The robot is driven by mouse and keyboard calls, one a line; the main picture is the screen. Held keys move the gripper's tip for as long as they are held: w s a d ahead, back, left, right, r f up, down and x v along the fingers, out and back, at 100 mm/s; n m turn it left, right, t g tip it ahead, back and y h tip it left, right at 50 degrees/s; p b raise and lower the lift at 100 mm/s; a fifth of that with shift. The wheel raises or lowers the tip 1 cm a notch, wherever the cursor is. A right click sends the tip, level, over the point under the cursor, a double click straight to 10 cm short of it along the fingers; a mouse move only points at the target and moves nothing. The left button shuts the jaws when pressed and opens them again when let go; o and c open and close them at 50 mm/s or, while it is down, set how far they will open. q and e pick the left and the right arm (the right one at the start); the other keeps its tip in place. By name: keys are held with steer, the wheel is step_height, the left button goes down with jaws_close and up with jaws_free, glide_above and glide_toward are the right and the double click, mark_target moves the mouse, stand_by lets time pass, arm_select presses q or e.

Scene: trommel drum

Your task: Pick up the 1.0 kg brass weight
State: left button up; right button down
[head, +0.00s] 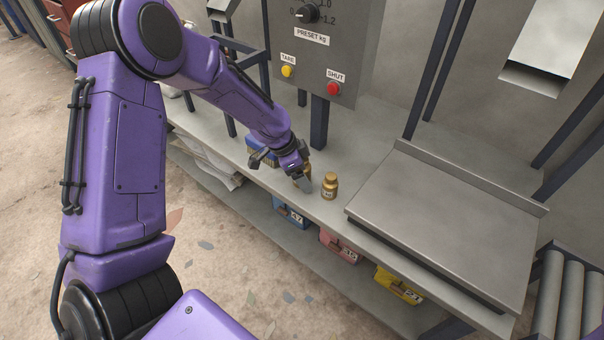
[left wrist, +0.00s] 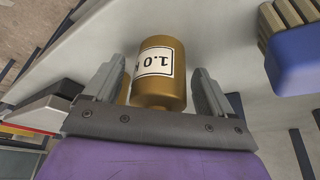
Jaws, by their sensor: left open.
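The brass weight (left wrist: 158,85) fills the middle of the left wrist view, with a white label reading 1.0. It stands between the two fingers of my open left gripper (left wrist: 158,92), with a visible gap on at least the right side. In the head view my left gripper (head: 298,178) is low over the bench and hides most of that weight. A second brass weight (head: 329,188) stands upright just right of the gripper; its label is too small to read. My right gripper is not in view.
A blue brush (left wrist: 300,65) lies beside the weight and also shows in the head view (head: 258,143). A grey metal plate (head: 445,215) sits to the right on the bench. The control panel (head: 325,50) stands behind. Coloured bins (head: 340,246) are under the bench's front edge.

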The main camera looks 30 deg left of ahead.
arm_select(q)
steer(key=shift+s+r, duration=0.1)
jaws_close()
steer(key=shift+r, duration=0.15)
